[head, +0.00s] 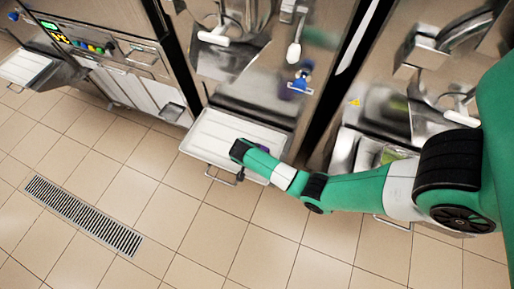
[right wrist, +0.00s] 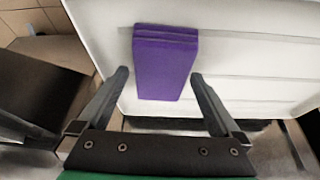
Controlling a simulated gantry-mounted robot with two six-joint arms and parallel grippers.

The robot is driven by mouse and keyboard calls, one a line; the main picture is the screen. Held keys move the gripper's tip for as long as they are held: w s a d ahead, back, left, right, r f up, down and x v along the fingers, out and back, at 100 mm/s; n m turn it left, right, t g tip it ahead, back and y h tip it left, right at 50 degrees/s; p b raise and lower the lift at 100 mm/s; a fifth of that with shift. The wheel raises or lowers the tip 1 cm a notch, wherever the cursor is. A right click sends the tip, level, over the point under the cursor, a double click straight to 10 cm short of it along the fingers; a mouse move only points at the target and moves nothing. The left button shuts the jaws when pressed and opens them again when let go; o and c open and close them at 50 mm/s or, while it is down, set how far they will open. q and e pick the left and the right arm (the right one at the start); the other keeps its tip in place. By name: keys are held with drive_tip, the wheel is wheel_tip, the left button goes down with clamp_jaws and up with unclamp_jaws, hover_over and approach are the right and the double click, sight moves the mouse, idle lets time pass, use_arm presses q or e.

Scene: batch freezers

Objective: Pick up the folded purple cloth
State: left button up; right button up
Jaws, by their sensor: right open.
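The folded purple cloth (right wrist: 163,68) lies on a white tray (right wrist: 105,30) in the right wrist view. In the head view the cloth (head: 262,148) is mostly hidden behind my right arm, with only a small purple part showing. My right gripper (right wrist: 160,88) is open, with its two fingers apart on either side of the cloth's near end. I cannot tell how far above the tray the fingertips are. In the head view the white tray (head: 205,140) sticks out from the front of a steel machine, under my right arm. My left gripper is not in view.
Steel batch freezers (head: 240,75) stand in a row behind the tray. Another tray with a green item (head: 393,155) is at the right, partly behind my arm. A control panel (head: 80,42) is at the upper left. The tiled floor with a drain grate (head: 85,216) is clear.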

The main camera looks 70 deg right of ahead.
drive_tip(key=shift+f, duration=0.15)
drive_tip(key=shift+w, duration=0.1)
drive_tip(key=shift+c, duration=0.4)
drive_tip(key=c, duration=1.1)
drive_tip(key=shift+o, duration=0.2)
drive_tip(key=shift+r+p, duration=0.55)
drive_tip(key=shift+p, duration=0.1)
wheel_tip(320, 180, up, 2)
drive_tip(key=shift+r+p, duration=0.25)
drive_tip(key=shift+p, duration=0.9)
drive_tip(key=s+a+r+p, duration=0.4)
drive_tip(key=s+r+p, duration=0.5)
drive_tip(key=s, duration=0.4)
drive_tip(key=shift+s+r+p, duration=0.2)
drive_tip(key=shift+s+p, duration=0.05)
drive_tip(key=shift+p, duration=0.15)
